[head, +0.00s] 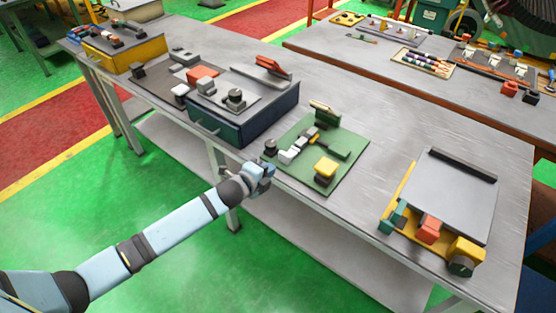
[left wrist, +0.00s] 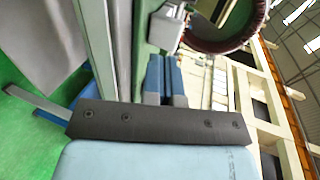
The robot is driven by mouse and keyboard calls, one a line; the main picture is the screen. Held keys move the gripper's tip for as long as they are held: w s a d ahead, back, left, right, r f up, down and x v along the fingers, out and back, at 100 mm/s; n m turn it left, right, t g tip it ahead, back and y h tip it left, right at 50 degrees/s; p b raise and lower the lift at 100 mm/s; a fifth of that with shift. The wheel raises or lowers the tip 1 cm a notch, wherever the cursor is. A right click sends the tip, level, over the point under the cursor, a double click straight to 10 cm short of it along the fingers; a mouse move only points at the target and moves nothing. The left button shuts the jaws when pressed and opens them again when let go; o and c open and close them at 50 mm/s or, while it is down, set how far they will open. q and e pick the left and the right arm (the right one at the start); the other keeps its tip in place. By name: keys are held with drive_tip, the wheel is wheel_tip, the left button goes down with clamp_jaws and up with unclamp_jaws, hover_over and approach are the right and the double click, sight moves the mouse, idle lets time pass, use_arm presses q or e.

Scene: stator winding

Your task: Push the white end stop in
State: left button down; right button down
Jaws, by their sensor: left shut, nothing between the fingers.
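The white end stop (head: 288,156) appears to be the white block near the left edge of the green board (head: 335,168) on the table. A pale block in the left wrist view (left wrist: 165,30) may be the same part. My left gripper (head: 268,168) is at the table's front edge, just short of the board's left corner and beside the white block. In the left wrist view its two blue fingers (left wrist: 166,82) are together with nothing between them, pointing toward the pale block. I cannot tell whether they touch it. My right gripper is not in view.
A dark knob (head: 270,147) stands near the white block, and a yellow block (head: 326,168) sits on the board. A dark blue box fixture (head: 256,121) is behind to the left. A grey plate fixture (head: 448,195) is at right. Bare table lies between it and the board.

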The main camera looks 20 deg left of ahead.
sight(283, 154)
use_arm(q)
drive_tip(key=shift+r+x, duration=0.2)
drive_tip(key=shift+x, duration=0.55)
drive_tip(key=shift+r+x, duration=0.15)
drive_tip(key=shift+x, duration=0.65)
drive_tip(key=shift+r+x, duration=0.2)
drive_tip(key=shift+x, duration=0.55)
drive_tip(key=shift+w+d, duration=0.1)
drive_tip(key=shift+w, duration=0.1)
drive_tip(key=w, duration=0.2)
drive_tip(key=w+d+b, duration=0.1)
drive_tip(key=w, duration=0.1)
drive_tip(key=shift+d, duration=0.2)
drive_tip(key=shift+w+r, duration=0.1)
drive_tip(key=shift+r, duration=0.25)
